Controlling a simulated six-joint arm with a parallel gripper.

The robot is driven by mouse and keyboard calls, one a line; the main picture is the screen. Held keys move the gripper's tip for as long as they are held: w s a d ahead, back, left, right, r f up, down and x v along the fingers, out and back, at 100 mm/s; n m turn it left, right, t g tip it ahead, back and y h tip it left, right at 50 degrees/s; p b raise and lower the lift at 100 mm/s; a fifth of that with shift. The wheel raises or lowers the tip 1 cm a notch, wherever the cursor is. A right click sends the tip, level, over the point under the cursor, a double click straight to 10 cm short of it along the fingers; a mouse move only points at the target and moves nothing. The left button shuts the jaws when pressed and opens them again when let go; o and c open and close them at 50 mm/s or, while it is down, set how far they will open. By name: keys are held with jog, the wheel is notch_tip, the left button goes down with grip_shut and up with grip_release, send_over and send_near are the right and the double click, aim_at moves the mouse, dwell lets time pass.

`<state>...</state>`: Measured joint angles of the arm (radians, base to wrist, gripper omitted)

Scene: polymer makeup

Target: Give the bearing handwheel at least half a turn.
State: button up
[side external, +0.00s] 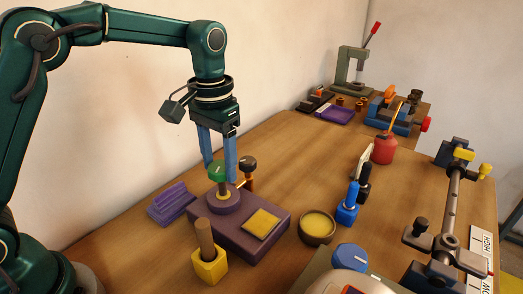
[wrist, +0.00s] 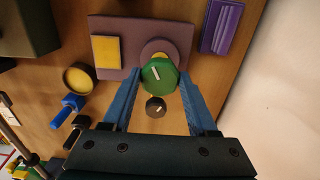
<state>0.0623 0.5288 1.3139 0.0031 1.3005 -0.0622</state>
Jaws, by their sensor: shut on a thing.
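The green handwheel (side external: 216,168) sits on a short post above a round purple boss on the purple block (side external: 275,243). In the wrist view the handwheel (wrist: 163,80) shows a white line on its top, tilted a little off the picture's vertical. My gripper (side external: 220,176) points down from above. Its two blue fingers stand on either side of the handwheel and are shut on it. In the wrist view the fingertips of my gripper (wrist: 160,73) meet the rim at left and right. The far side of the rim is partly hidden in the side view.
A dark knob (side external: 249,162) on an orange-brown stem stands close behind the handwheel. A yellow pad (side external: 262,223) lies on the block. Around it are a purple ribbed piece (side external: 172,203), a yellow holder with a brown peg (side external: 208,268) and a yellow-filled bowl (side external: 317,226).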

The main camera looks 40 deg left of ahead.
aim_at(219, 166)
jog(key=m, duration=0.6)
jog(key=shift+r, duration=0.1)
jog(key=m, duration=0.5)
jog(key=shift+m, duration=0.3)
dwell(0.3)
jog(key=o, duration=1.4)
jog(key=shift+c, duration=0.2)
jog(key=shift+r, duration=2.55)
